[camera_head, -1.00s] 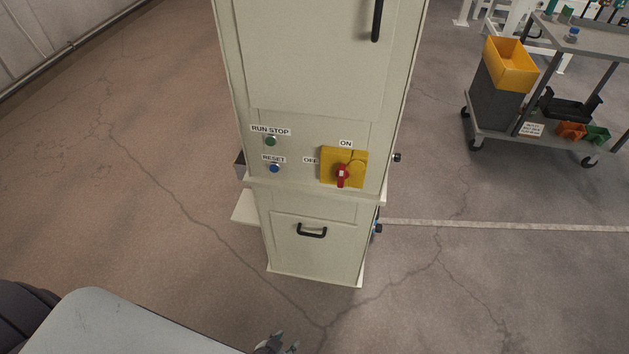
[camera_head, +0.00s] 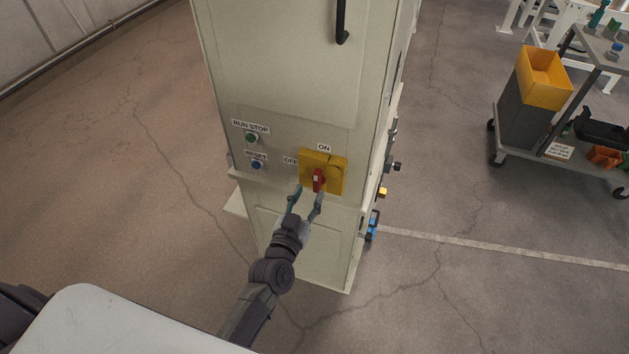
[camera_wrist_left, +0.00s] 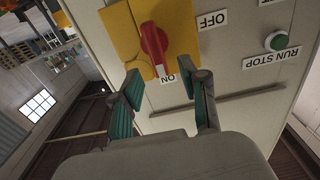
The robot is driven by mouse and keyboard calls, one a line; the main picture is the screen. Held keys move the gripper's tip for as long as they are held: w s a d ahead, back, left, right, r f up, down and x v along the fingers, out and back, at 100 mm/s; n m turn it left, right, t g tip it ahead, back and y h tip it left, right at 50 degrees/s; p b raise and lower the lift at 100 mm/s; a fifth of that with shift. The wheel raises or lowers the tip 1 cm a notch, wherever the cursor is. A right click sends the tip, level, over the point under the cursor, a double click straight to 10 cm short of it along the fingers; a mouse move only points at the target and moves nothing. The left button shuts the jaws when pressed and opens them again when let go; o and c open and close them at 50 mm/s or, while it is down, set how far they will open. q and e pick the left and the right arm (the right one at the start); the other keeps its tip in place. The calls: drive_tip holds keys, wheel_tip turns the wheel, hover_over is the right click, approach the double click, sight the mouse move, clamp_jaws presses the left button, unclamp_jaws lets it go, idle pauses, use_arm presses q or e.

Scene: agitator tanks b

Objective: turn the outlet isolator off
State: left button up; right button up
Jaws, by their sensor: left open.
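The outlet isolator is a red rotary handle (camera_head: 318,180) on a yellow plate (camera_head: 335,168), on the front of a pale cabinet. An ON label (camera_head: 324,147) is above the plate and an OFF label (camera_head: 290,161) to its left. The handle stands roughly upright, in line with ON; it also shows in the left wrist view (camera_wrist_left: 153,44). My left gripper (camera_head: 307,194) is open just in front of the plate's lower edge, fingers spread below and beside the handle. In the wrist view the handle is ahead of and between the fingertips; contact cannot be told. My right gripper is out of view.
A green RUN STOP button (camera_head: 251,137) and a blue RESET button (camera_head: 257,164) sit left of the isolator. A ledge (camera_head: 290,190) crosses the cabinet below. Fittings project from its right side. A cart (camera_head: 540,150) stands at the right. Floor on the left is clear.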

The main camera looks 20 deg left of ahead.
sight(316, 182)
use_arm(q)
drive_tip(key=w, duration=0.5)
drive_tip(key=shift+w+d, duration=0.1)
drive_tip(key=shift+d, duration=0.1)
clamp_jaws()
